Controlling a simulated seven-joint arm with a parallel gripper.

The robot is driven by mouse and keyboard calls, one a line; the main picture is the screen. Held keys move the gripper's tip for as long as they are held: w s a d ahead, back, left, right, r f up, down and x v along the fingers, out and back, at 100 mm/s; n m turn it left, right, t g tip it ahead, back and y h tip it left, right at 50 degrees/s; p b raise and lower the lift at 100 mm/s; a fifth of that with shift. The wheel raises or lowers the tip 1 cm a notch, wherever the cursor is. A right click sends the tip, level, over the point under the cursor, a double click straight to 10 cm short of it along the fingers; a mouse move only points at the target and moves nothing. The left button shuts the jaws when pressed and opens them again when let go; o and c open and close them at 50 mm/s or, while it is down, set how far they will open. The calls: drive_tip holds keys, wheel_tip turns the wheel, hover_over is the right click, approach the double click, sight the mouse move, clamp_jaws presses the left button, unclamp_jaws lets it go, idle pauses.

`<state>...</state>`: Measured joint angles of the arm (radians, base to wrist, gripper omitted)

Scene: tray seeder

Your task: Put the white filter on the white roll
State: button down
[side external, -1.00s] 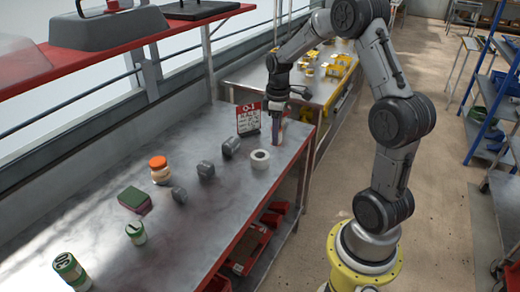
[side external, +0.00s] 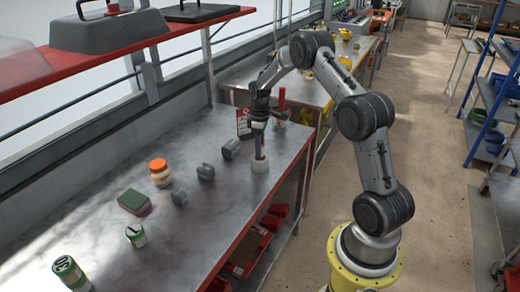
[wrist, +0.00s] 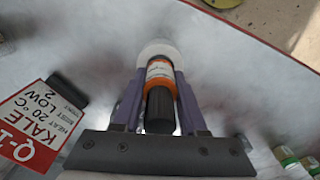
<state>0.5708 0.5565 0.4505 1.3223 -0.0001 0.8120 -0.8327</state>
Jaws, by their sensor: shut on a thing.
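My gripper (wrist: 158,88) is shut on a short cylinder (wrist: 160,72) with an orange and white band and a dark near end. I take it to be the white filter, though little white shows. The white roll (wrist: 158,48) lies just beyond the cylinder in the wrist view, partly hidden by it. In the side view the roll (side external: 259,166) stands on the metal bench near its right edge. My gripper (side external: 259,148) points down directly over it. I cannot tell whether the cylinder touches the roll.
A red and white sign (side external: 243,122) stands close behind my gripper. The metal bench (side external: 210,225) is clear in front.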

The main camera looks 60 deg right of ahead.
drive_tip(key=shift+f, duration=0.3)
drive_tip(key=shift+f, duration=0.15)
drive_tip(key=shift+c, duration=2.3)
unclamp_jaws()
